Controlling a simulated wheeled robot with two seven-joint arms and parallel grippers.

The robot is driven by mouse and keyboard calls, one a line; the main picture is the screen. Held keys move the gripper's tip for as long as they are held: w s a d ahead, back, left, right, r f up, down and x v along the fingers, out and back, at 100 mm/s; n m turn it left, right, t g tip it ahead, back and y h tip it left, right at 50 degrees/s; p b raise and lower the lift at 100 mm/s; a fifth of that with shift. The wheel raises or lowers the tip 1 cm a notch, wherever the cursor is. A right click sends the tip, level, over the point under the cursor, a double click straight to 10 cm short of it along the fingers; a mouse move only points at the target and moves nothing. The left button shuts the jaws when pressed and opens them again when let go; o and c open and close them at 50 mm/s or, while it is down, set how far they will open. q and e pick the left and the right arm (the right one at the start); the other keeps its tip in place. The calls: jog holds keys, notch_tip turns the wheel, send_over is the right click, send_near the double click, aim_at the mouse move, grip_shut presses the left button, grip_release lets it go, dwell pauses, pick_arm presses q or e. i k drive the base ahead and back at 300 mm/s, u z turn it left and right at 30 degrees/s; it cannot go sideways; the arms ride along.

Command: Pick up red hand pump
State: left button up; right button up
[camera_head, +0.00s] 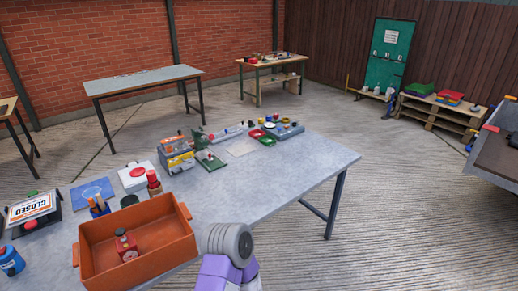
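I cannot single out a red hand pump for certain. A small red item with a dark top (126,245) stands inside the orange crate (170,256) at the front of the near table. A red-topped upright item (153,180) stands just behind the crate. Both are too small to identify surely. A grey and purple link of one of my arms shows at the bottom, right of the crate. Neither gripper is in view.
The grey near table (290,170) has a "CLOSED" sign (30,207), a blue can (10,261), and several small goods along its back. Its right part is bare. More tables stand behind. A pallet stack (440,112) stands far right. Concrete floor is open right.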

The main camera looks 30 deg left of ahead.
aim_at(133, 251)
jog(key=i, duration=1.05)
jog(key=u, duration=2.25)
